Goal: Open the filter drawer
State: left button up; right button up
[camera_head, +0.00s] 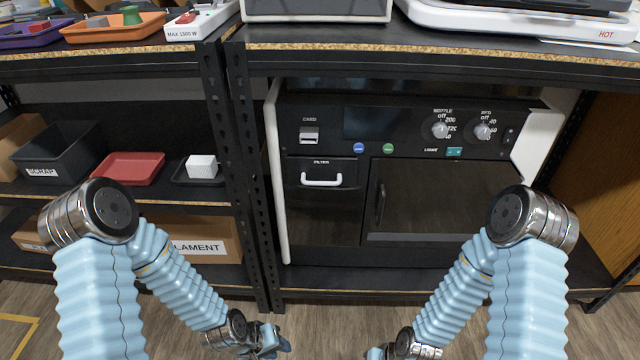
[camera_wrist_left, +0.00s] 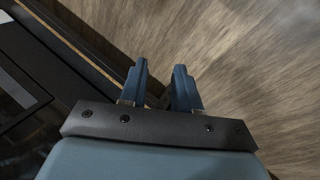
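The filter drawer (camera_head: 322,212) is a dark panel at the left of the black machine on the shelf, marked FILTER, with a white bar handle (camera_head: 322,180) near its top. It looks shut, flush with the machine's front. My left gripper (camera_head: 268,344) is low in front of the shelf, below and to the left of the drawer, apart from it. In the left wrist view its two blue fingers (camera_wrist_left: 160,85) stand apart with nothing between them, over the floor. My right gripper (camera_head: 378,353) shows only partly at the bottom edge of the head view.
The machine's front (camera_head: 400,130) has knobs and buttons above a dark door (camera_head: 440,200) with a vertical handle, right of the drawer. A black shelf post (camera_head: 248,180) stands left of the machine. A red tray (camera_head: 128,168) and a black bin (camera_head: 62,155) sit further left.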

pick_arm(q)
jog(key=shift+o, duration=0.3)
jog(key=w+r+n+t+b, duration=0.4)
jog(key=w+r, duration=0.4)
jog(key=w, duration=0.4)
jog(key=shift+d+t+h+b, duration=0.4)
jog(key=shift+t+b, duration=0.1)
jog(key=shift+b, duration=0.3)
jog(key=n+t+b, duration=0.5)
jog(key=b, duration=0.1)
send_near(320, 184)
jog(key=s+a+f, duration=0.3)
jog(key=a+f, duration=0.1)
jog(key=f, duration=0.3)
notch_tip(320, 184, up, 6)
jog(key=d+n+t+h+b, duration=0.1)
jog(key=d+t, duration=0.1)
jog(key=x, duration=1.2)
jog(key=shift+s+d+f, duration=0.1)
jog(key=shift+d+f, duration=0.1)
jog(key=shift+d, duration=0.05)
jog(key=shift+c, duration=0.3)
grip_shut()
